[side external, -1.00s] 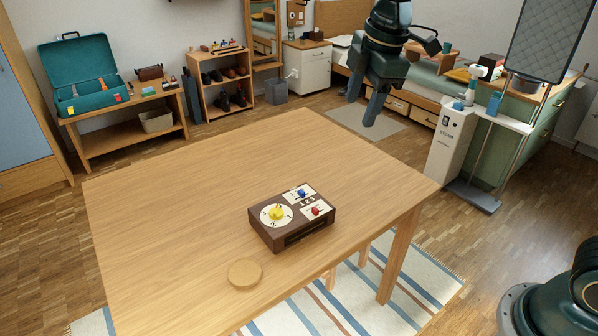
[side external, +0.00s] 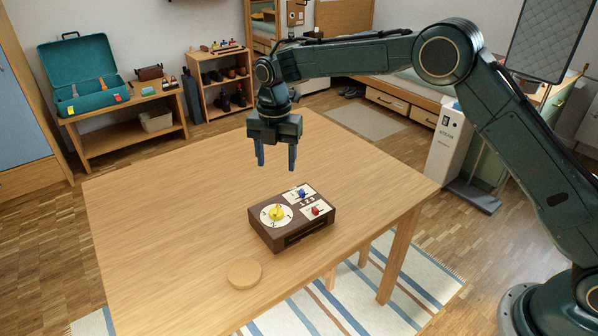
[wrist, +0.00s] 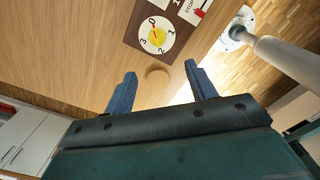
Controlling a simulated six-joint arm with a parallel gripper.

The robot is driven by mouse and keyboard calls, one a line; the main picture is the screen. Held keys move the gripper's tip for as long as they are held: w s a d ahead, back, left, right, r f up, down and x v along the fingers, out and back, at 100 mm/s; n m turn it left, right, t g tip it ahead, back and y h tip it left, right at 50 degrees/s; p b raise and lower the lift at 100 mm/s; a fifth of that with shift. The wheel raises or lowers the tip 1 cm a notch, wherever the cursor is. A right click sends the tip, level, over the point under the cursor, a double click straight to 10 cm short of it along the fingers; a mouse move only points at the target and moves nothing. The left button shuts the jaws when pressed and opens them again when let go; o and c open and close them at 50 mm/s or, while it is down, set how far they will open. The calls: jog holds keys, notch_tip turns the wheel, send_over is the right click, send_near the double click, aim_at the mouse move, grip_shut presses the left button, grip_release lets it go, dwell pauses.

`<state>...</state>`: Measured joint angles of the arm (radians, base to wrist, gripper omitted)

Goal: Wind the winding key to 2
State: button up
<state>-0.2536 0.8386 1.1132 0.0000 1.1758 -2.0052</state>
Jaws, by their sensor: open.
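The yellow winding key (side external: 277,212) sits on a white numbered dial (side external: 266,220) on top of a dark brown box (side external: 292,235) on the table. In the wrist view the key (wrist: 156,36) is at the centre of the dial (wrist: 166,46), with 0, 1, 2 and 3 around it. Which number it points to is too small to tell. My gripper (side external: 276,166) is open and empty, pointing down, above and behind the box and apart from it. Its two blue fingers (wrist: 158,84) also show in the wrist view.
A blue knob (side external: 302,194) and a red knob (side external: 316,210) stand on white plates to the right of the dial. A round wooden disc (side external: 244,273) lies in front of the box. The left part of the wooden table (side external: 165,220) is clear.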

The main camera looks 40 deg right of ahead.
aim_at(276, 210)
jog(key=shift+w+a+f+n, duration=0.15)
jog(key=shift+a+f+n, duration=0.1)
jog(key=shift+f, duration=0.15)
jog(key=shift+w+a+f+n, duration=0.15)
jog(key=shift+f+n, duration=0.1)
jog(key=shift+f, duration=0.15)
jog(key=shift+d+f, duration=0.1)
jog(key=shift+f, duration=0.05)
notch_tip(276, 210, down, 14)
jog(key=shift+r, duration=0.25)
jog(key=c, duration=1)
